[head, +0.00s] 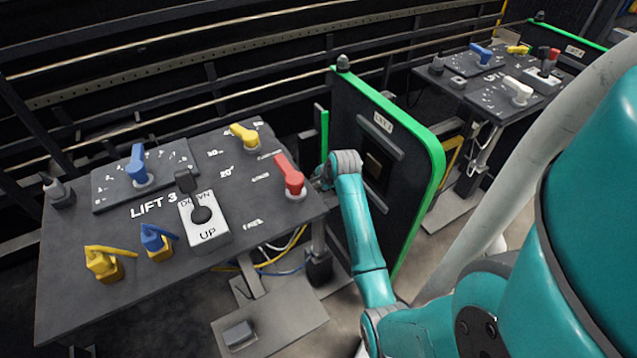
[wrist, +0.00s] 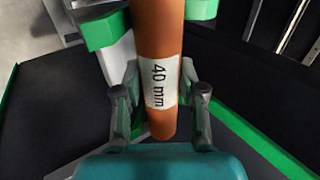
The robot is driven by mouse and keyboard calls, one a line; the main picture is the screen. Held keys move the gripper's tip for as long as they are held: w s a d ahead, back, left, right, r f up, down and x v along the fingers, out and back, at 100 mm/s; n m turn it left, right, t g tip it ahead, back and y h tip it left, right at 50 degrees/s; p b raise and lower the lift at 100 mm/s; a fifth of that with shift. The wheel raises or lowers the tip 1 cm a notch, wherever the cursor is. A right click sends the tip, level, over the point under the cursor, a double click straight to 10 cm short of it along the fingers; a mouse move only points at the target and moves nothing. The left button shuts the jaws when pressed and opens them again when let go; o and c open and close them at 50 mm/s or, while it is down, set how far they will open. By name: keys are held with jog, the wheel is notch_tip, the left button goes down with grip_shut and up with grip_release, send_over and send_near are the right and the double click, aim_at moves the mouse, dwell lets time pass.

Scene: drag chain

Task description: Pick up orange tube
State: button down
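The orange tube (wrist: 158,35) fills the middle of the wrist view, running from the top edge down toward my gripper. It carries a white label reading "40 mm". My gripper (wrist: 160,68) has one finger on each side of the tube, and both fingertips appear to press against its sides. The tube's upper end is out of the picture. Green blocks flank the tube near the top. In the head view my gripper (head: 322,179) is a small dark shape between the console and the green-edged panel, and the tube does not show.
A dark console (head: 80,225) marked "LIFT 3" with several coloured levers stands at the left, its red lever (head: 289,175) close to my gripper. A black panel with a green edge (head: 437,165) stands just right of my wrist. A second console (head: 500,85) stands behind.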

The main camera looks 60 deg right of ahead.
jog(key=shift+r, duration=0.1)
notch_tip(320, 180, up, 17)
dwell(1.0)
